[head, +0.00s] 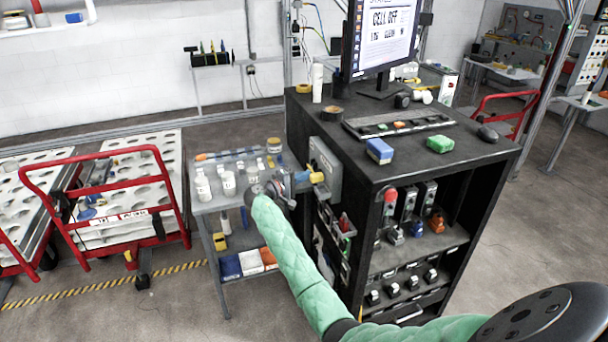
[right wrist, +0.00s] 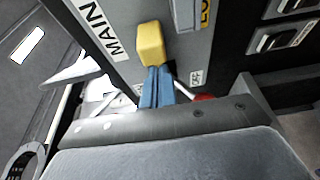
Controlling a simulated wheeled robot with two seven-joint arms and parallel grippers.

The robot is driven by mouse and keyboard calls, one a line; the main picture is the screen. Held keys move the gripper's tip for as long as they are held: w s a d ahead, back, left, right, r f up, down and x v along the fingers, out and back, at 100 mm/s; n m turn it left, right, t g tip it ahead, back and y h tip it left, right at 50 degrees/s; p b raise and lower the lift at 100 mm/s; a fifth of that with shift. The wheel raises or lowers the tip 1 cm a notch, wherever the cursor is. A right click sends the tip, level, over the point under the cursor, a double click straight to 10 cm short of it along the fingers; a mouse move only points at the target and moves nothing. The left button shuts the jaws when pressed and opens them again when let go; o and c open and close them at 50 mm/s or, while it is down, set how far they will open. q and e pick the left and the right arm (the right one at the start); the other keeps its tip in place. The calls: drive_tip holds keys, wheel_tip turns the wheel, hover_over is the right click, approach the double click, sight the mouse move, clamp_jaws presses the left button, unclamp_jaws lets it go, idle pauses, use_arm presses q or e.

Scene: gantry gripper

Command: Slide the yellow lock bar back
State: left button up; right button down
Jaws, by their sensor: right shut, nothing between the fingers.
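A yellow block (right wrist: 151,45), which looks like the lock bar, stands out from a grey box marked MAIN. It also shows in the head view (head: 316,177), beside the grey box (head: 325,160) on the left side of the black cabinet. My right gripper (right wrist: 155,70) has its blue fingers together and empty, with the tips right at the near end of the yellow block. I cannot tell whether they touch it. My left gripper is out of view.
The black cabinet (head: 345,240) carries a monitor (head: 383,35), a blue-yellow sponge (head: 380,151) and a green block (head: 440,144). A grey cart (head: 205,207) with white bottles stands below and left of the gripper. A red-framed trolley (head: 120,217) stands farther left.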

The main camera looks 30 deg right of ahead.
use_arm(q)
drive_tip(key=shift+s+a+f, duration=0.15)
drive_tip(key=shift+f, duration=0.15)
